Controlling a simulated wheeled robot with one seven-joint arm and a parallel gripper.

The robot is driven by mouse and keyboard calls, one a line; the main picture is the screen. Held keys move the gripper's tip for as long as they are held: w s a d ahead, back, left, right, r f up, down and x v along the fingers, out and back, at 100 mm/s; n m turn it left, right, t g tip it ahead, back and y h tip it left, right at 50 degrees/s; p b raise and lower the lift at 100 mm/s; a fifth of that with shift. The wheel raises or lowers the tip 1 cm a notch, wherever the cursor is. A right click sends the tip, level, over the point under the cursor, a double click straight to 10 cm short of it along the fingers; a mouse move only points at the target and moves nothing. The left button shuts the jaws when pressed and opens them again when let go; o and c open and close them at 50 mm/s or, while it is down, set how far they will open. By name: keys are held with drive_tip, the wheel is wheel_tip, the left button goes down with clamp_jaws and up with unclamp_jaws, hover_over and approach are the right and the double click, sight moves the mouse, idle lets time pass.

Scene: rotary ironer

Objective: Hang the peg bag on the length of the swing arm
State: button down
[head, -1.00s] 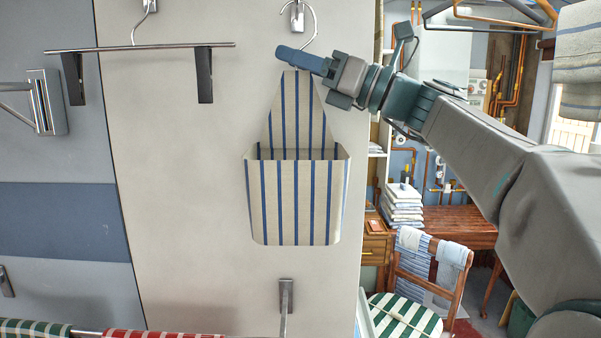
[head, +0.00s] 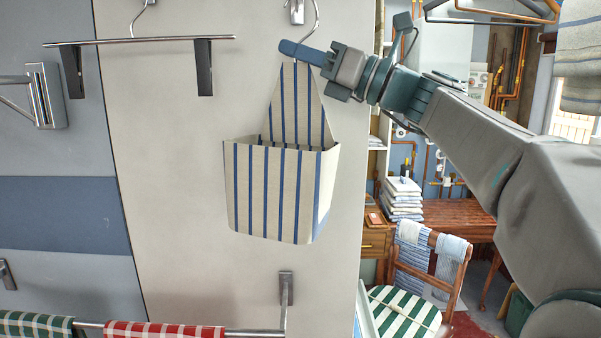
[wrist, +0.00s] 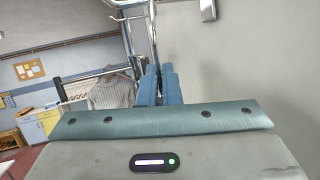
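The peg bag (head: 270,190) is cream with blue stripes and an open pocket front. It hangs tilted below my gripper (head: 303,53), its lower end swung left. My gripper is shut at the bag's narrow top, on the neck of its wire hook (head: 317,14). In the wrist view, the blue fingers (wrist: 160,85) are close together with the wire hook (wrist: 153,35) rising beyond them; the bag is hidden there. A chrome wall bracket (head: 46,95) with rods stands at the left edge. I cannot tell which fitting is the swing arm.
A wall hook (head: 297,11) is just behind the bag's hook; contact is unclear. A bar hanger (head: 140,40) with dark clips hangs at upper left. A rail (head: 255,333) with green and red checked cloths runs along the bottom, joined to a bracket (head: 286,290). Bare panel lies left of the bag.

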sight(313, 31)
drive_tip(key=shift+r, duration=0.1)
drive_tip(key=shift+s+d+r+p, duration=0.1)
drive_tip(key=shift+d+r+p, duration=0.1)
drive_tip(key=shift+r+p, duration=0.35)
drive_tip(key=shift+d+r+p, duration=0.15)
drive_tip(key=shift+r+p, duration=0.25)
drive_tip(key=shift+p, duration=0.2)
drive_tip(key=shift+d, duration=0.1)
drive_tip(key=shift+s+d+r, duration=0.15)
drive_tip(key=shift+d+r, duration=0.3)
drive_tip(key=shift+d, duration=0.05)
drive_tip(key=s+d, duration=0.2)
drive_tip(key=d, duration=0.4)
drive_tip(key=shift+s+d, duration=0.15)
drive_tip(key=shift+d, duration=0.2)
idle(0.4)
